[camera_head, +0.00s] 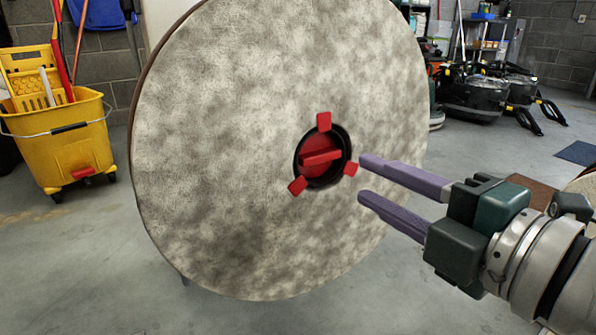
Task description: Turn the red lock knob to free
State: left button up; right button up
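The red lock knob (321,158) sits in a dark round recess at the centre of a large round mottled grey-white buffer pad (220,130). Its raised bar lies nearly level, tilted slightly up to the right. Red tabs stand around the recess at the top (323,122), lower left (297,186) and right (350,168). My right gripper (361,179) is open, with two purple fingers pointing left at the knob. The fingertips are just right of the recess in the picture, and nothing is between them. I cannot tell their exact distance from the pad. My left gripper is not in view.
A yellow mop bucket (60,140) with a wringer stands on the left. Black floor machines (480,95) and a shelf (485,35) are at the back right. Grey concrete floor (80,270) is bare at the lower left.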

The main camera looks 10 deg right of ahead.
aim_at(324, 158)
jog(key=b+x, duration=0.2)
jog(key=x, duration=0.3)
jog(key=shift+w+a, duration=0.15)
jog(key=shift+w, duration=0.2)
jog(key=shift+x, duration=1.35)
grip_shut()
dwell(0.8)
